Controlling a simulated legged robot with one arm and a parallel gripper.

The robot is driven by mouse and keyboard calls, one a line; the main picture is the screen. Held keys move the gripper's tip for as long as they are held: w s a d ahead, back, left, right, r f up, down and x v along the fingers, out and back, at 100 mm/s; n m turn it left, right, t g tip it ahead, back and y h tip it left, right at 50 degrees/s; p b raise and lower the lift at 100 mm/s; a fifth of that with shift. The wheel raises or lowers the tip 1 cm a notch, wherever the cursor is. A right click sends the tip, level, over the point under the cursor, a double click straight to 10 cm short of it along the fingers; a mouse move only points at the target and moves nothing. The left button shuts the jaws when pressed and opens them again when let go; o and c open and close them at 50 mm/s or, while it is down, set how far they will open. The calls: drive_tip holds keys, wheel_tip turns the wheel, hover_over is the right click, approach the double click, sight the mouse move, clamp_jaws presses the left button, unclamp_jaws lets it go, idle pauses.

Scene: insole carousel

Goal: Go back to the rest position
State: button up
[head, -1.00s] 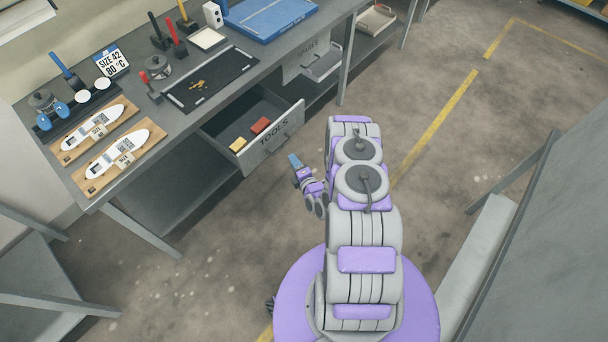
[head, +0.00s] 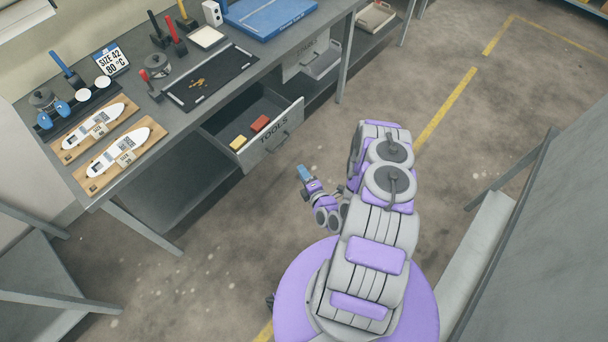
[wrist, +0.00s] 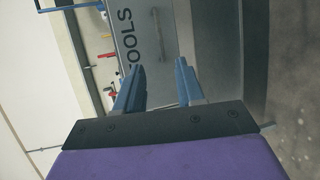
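My gripper (head: 304,172) is in front of the workbench, over open floor, apart from the drawer. In the wrist view my gripper (wrist: 158,88) shows two blue fingers standing apart with nothing between them. The TOOLS drawer (head: 272,144) stands pulled out from the bench. It holds a yellow block (head: 238,142) and a red block (head: 260,123). The drawer front also shows in the wrist view (wrist: 132,38), beyond the fingers.
The workbench (head: 190,135) carries a black tray (head: 212,78), a blue board (head: 270,18), insole boards (head: 120,158) and several tools. A second drawer (head: 320,62) is partly open farther right. A grey panel (head: 550,230) stands at right. The floor between is clear.

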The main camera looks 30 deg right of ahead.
drive_tip(key=shift+w, duration=0.1)
idle(0.3)
drive_tip(key=w+d+r+m+g, duration=0.2)
drive_tip(key=w+d+r+g, duration=0.4)
drive_tip(key=r, duration=0.3)
drive_tip(key=s+a+r+m+g+h+b, duration=0.1)
drive_tip(key=s+a+r+m+g, duration=0.15)
drive_tip(key=r, duration=0.55)
drive_tip(key=s+a+r+m+g, duration=0.1)
drive_tip(key=s+r+m+g, duration=0.25)
drive_tip(key=r, duration=0.35)
drive_tip(key=s+a+r+m+g, duration=0.2)
drive_tip(key=s+a+r, duration=0.3)
drive_tip(key=s, duration=0.5)
drive_tip(key=s+a+r+m+g+y, duration=0.1)
drive_tip(key=s+a+r+m, duration=0.3)
drive_tip(key=s+a+r, duration=0.2)
drive_tip(key=s+a+r+m+g, duration=0.2)
drive_tip(key=s+a+r+m, duration=0.2)
drive_tip(key=s, duration=1)
wheel_tip(320, 180, up, 5)
drive_tip(key=shift+a+f+g+y+b, duration=0.1)
drive_tip(key=shift+a+g+y+b, duration=0.25)
drive_tip(key=shift+a, duration=0.7)
